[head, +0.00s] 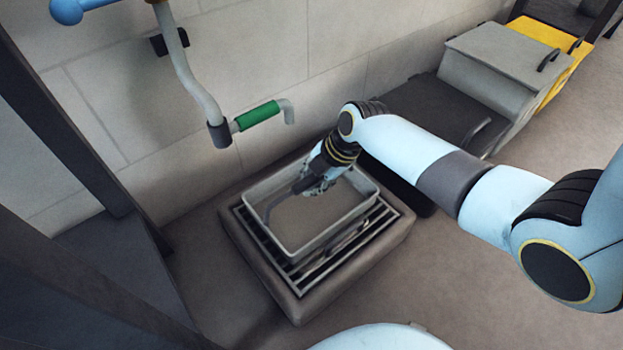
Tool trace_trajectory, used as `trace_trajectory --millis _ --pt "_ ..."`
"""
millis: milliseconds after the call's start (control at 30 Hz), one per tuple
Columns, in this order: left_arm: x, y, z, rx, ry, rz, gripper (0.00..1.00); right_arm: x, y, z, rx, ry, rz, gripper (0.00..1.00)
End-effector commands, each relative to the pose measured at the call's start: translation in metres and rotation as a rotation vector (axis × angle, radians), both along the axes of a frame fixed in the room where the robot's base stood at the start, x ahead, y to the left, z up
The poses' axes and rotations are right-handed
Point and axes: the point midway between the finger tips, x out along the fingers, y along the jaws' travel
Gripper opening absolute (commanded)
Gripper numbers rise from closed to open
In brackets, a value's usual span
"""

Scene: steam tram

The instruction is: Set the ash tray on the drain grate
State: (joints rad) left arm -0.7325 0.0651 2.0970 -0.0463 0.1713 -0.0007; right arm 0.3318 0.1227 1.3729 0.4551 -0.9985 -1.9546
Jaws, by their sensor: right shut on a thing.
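The ash tray (318,247) is a grey, open rectangular box with a flat, brownish bottom. It is over the drain grate (287,277), a set of dark slots and light bars set in a raised stone block (301,304). Grate bars show along the tray's left, front and right sides. I cannot tell whether the tray's underside touches the bars. My right gripper (300,188) reaches down at the tray's back and is shut on it; its fingertips are partly hard to make out. My left gripper is not in view.
A crank with a green handle (258,116) hangs on the tiled wall behind the grate. A grey lidded box (492,84) and a yellow box (562,50) stand at the back right. Dark posts stand at the left. Brown floor (480,265) lies clear at the right.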

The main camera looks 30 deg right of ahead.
Motion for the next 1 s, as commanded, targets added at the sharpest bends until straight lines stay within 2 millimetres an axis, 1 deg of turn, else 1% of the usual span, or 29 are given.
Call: trace_trajectory --millis 300,333,500,533,567,833,933,1000 --pt "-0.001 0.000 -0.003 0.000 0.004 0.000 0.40 0.001 0.000 -0.003 0.001 -0.002 0.000 0.00" --pt "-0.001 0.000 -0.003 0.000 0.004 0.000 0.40 0.001 0.000 -0.003 0.001 -0.002 0.000 0.16" --pt "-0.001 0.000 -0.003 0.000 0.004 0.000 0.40 0.001 0.000 -0.003 0.001 -0.002 0.000 0.38" --pt "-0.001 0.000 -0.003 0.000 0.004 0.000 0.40 0.001 0.000 -0.003 0.001 -0.002 0.000 0.42" --pt "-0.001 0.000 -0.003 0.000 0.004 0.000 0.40 0.001 0.000 -0.003 0.001 -0.002 0.000 0.44" --pt "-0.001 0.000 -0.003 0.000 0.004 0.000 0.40 -0.001 -0.001 -0.003 -0.001 0.002 0.000 0.44" --pt "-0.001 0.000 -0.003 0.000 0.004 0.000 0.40 -0.003 -0.003 0.004 -0.001 0.000 0.000 0.44" --pt "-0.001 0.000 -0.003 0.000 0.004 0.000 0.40 -0.006 -0.006 0.014 -0.001 0.000 0.001 0.44"
